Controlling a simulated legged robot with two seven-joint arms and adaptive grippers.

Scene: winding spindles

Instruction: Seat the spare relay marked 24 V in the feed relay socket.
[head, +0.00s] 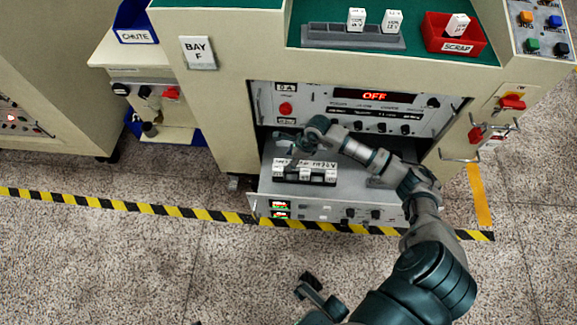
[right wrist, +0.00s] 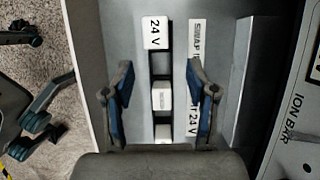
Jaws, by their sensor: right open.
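The open drawer holds a black socket block (head: 318,183) with several white relays in a row. In the right wrist view, the top relay (right wrist: 154,33) reads 24 V; the lettering on the middle relay (right wrist: 162,97) is not readable. My right gripper (right wrist: 160,98) is open, its blue-padded fingers on either side of the middle relay without visible contact. In the head view it is over the drawer (head: 298,146). Two white relays (head: 356,19) (head: 392,20) stand in a grey rack on top; their marks are too small to read. My left gripper (head: 322,297) is open and empty, low in front.
A label strip (right wrist: 196,70) beside the block reads SWAP and 24 V. A red SCRAP bin (head: 452,46) on the green top holds a white relay (head: 457,25). The panel display (head: 374,96) reads OFF. Drawer walls and the cabinet opening surround my right gripper.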

